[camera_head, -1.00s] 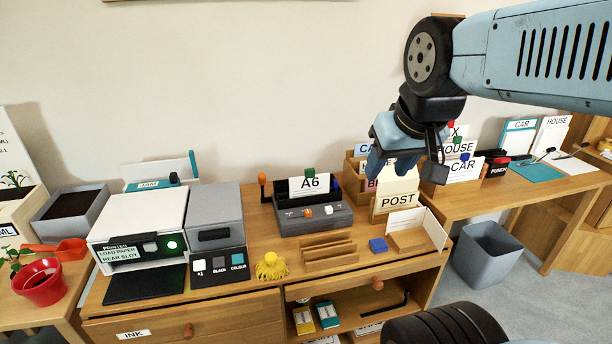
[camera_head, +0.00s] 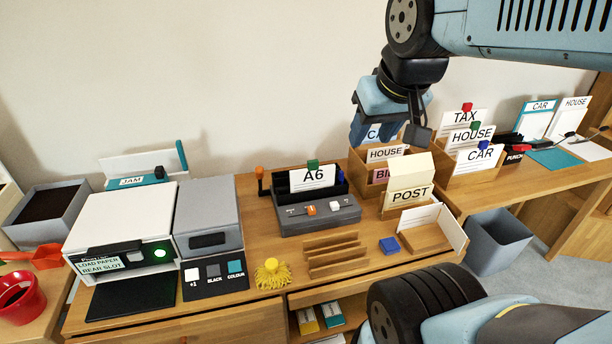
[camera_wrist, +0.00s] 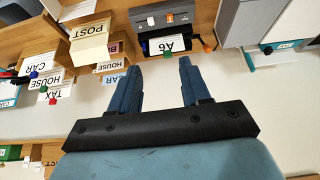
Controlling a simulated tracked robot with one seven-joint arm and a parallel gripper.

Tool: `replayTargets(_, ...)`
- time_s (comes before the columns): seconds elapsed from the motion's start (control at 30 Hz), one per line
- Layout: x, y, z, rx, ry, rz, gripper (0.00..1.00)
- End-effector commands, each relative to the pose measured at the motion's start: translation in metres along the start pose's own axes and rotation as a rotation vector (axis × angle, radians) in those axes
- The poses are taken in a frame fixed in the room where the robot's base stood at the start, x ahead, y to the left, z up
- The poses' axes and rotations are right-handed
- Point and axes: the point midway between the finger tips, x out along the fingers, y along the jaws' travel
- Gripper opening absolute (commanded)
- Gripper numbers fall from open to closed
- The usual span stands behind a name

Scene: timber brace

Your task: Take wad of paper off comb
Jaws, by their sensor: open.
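A grey desk machine (camera_head: 318,212) stands at the back middle of the desk with an orange lever at its left. A white sheet or stack marked A6 (camera_head: 312,178) stands upright in its dark slot. It also shows upside down in the wrist view (camera_wrist: 168,44). No part is labelled comb, and I cannot tell whether the A6 paper is the wad or how many sheets it has. My gripper (camera_head: 386,132) is open and empty, above and right of the machine. In the wrist view its two fingers (camera_wrist: 162,62) are apart, with the machine beyond them.
A POST box (camera_head: 407,196) with a cream block and a wooden file box (camera_head: 366,160) stand right of the machine. A stepped wooden rack (camera_head: 334,258), blue block (camera_head: 389,245) and yellow tassel (camera_head: 272,274) lie in front. The printer (camera_head: 125,232) is left.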

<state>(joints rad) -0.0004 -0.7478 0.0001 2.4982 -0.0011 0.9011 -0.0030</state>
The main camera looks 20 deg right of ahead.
Motion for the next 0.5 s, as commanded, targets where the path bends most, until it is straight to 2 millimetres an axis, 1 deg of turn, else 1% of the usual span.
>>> replayTargets(0.17,0.006,0.000,-0.015,-0.074,-0.034,0.013,0.47)
replayTargets(0.37,0.026,0.000,-0.052,-0.276,-0.123,0.041,0.47)
replayTargets(0.5,0.045,-0.001,-0.080,-0.436,-0.189,0.055,0.47)
